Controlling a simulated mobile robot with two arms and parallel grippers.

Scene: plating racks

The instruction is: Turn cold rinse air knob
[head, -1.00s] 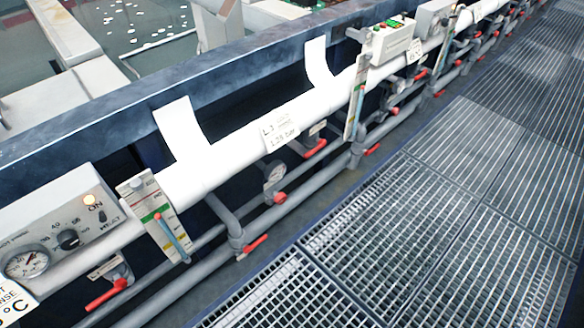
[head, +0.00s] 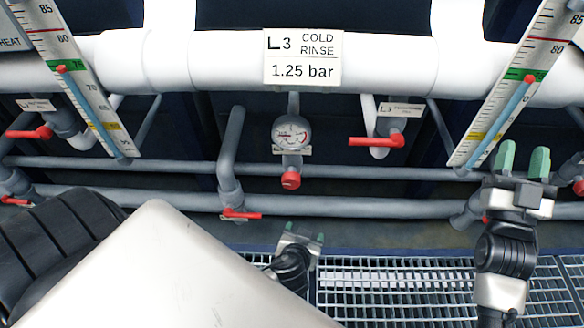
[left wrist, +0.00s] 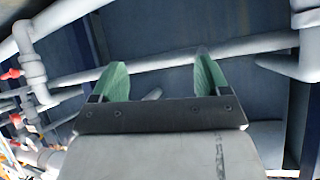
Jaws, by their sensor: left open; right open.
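A white sign (head: 302,58) reading "L3 COLD RINSE 1.25 bar" is on the thick white pipe at the top centre of the head view. Below it hangs a round pressure gauge (head: 291,135) with a small red knob (head: 290,180) under it. My left gripper (head: 303,233) is open and empty, lower in the picture than the red knob and apart from it. Its open green fingers (left wrist: 156,82) show in the left wrist view with nothing between them; the knob is not clear there. My right gripper (head: 523,160) is open and empty at the right, before the right-hand scale's lower end.
Red lever handles show at the right of the gauge (head: 376,141), below left (head: 241,214) and far left (head: 30,133). Slanted scales (head: 82,80) and (head: 510,85) flank the area. Grey pipes (head: 370,205) run across. Metal grating (head: 400,285) covers the floor.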

